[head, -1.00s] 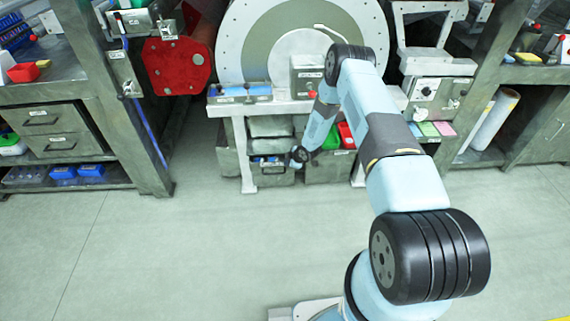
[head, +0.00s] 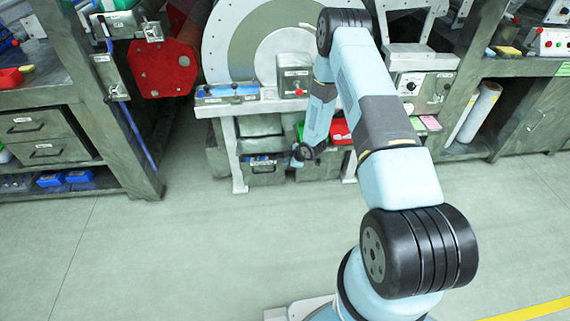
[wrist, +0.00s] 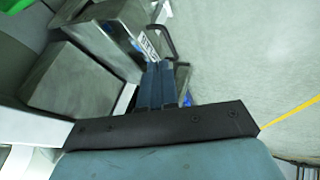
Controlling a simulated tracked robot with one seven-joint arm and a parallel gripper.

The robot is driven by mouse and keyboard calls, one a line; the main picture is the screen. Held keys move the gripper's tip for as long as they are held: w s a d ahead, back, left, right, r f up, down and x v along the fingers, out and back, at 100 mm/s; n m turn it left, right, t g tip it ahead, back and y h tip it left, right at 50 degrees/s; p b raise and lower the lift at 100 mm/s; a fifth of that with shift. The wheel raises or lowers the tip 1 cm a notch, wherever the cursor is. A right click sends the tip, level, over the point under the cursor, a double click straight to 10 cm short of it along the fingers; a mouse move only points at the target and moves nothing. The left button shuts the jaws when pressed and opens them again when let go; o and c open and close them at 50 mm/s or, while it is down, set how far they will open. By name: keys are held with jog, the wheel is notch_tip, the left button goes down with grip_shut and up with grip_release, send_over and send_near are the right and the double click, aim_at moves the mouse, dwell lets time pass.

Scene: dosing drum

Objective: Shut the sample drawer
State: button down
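Under the drum's bench in the head view, a dark grey drawer front (head: 264,172) with a handle and a label faces me. I cannot tell for sure that it is the sample drawer, or how far it stands out. The wrist view shows a grey labelled drawer front (wrist: 130,38) with a dark bar handle, and a second handle (wrist: 183,78) beyond it. My gripper (wrist: 160,70) has its two blue-grey fingers side by side, shut with nothing seen between them. The fingertips are close to the labelled front; contact cannot be told. In the head view my gripper (head: 302,157) is small, just right of the dark drawer.
The bench (head: 238,150) carries the large drum (head: 225,45) and a control box (head: 294,78). Red and green bins stand under it, partly behind my arm. A red plate (head: 160,68) and a shelf with drawers (head: 35,130) are at left. The floor in front is clear.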

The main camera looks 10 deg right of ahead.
jog(key=m+t+h, duration=0.1)
jog(key=m+t, duration=0.9)
jog(key=m, duration=1.6)
send_near(279, 160)
jog(key=s+a, duration=0.3)
jog(key=a, duration=0.2)
jog(key=s+d+f+m+t+h, duration=0.15)
jog(key=s+m+h, duration=0.25)
jog(key=m, duration=0.4)
jog(key=shift+m+t, duration=0.25)
jog(key=shift+m, duration=0.05)
jog(key=w, duration=0.4)
jog(key=w+d, duration=0.1)
jog(key=w, duration=0.8)
jog(key=shift+w+d+r, duration=0.2)
jog(key=shift+w, duration=0.1)
